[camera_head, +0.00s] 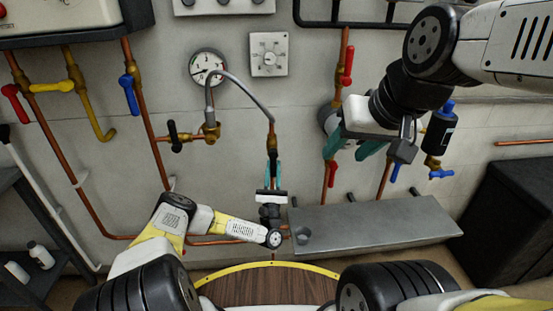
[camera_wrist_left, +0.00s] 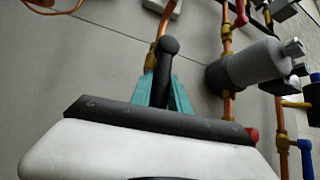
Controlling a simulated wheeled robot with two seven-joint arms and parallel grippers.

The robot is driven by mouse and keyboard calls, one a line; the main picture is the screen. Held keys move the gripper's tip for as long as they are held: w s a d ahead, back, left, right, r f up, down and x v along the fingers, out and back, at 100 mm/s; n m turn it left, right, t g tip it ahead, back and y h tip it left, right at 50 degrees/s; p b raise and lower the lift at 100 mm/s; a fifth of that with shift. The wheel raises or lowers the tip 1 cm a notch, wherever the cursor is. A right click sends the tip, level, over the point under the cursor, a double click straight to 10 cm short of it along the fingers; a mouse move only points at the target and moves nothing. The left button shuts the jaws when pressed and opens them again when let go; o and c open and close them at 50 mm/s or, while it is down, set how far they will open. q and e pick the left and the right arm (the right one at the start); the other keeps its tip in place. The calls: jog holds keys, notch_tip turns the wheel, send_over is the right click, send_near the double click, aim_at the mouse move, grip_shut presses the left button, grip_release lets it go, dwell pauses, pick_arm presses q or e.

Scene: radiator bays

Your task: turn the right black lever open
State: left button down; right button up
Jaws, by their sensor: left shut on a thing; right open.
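The right black lever (camera_head: 272,139) is on the copper pipe below the grey hose, near the middle of the head view. It looks roughly upright, in line with the pipe. My left gripper (camera_head: 273,172) reaches up from below and is shut on it. In the left wrist view the lever (camera_wrist_left: 168,50), with a round black end, stands between the teal fingers (camera_wrist_left: 166,95). The fingers hide its lower part. My right gripper (camera_head: 352,148) is open, to the right, in front of the pipes with red levers; I see nothing between its fingers.
The left black lever (camera_head: 173,135) is on a brass valve under the pressure gauge (camera_head: 208,67). A grey metal shelf (camera_head: 370,224) juts out at lower right. A grey cylinder (camera_wrist_left: 245,68) is right of my left gripper in the wrist view. Red, yellow and blue levers line the wall.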

aim_at(274, 173)
pick_arm(q)
jog(key=shift+d, duration=0.1)
dwell(0.3)
jog(key=c, duration=1.3)
grip_release()
jog(key=shift+o, duration=0.2)
jog(key=v, duration=0.8)
jog(key=shift+w, duration=0.1)
